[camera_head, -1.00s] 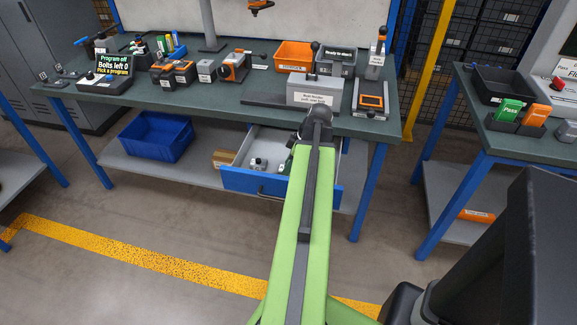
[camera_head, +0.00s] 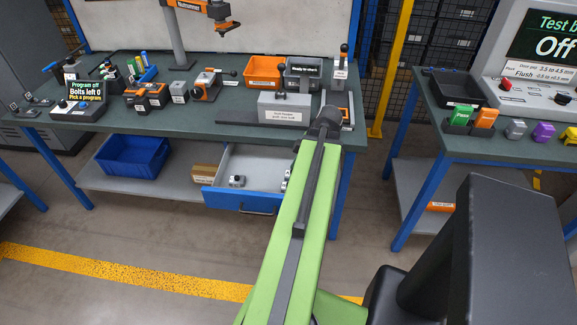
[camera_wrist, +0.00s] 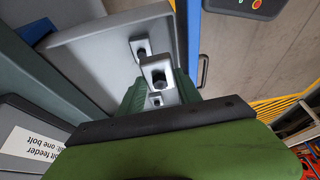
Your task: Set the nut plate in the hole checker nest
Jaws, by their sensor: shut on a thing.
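In the wrist view my gripper (camera_wrist: 162,88) has its green fingers closed around a grey metal piece with a dark hole, which looks like the nut plate (camera_wrist: 157,70). It is over or in the open drawer (camera_wrist: 85,50); the exact height cannot be told. A similar grey piece (camera_wrist: 140,47) lies in the drawer just beyond. In the head view my arm hides the gripper and held piece.
The blue-fronted drawer (camera_head: 243,202) stands open under the bench (camera_head: 225,130). An orange bin (camera_head: 263,70) is left of that device. A second bench (camera_head: 500,146) stands right.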

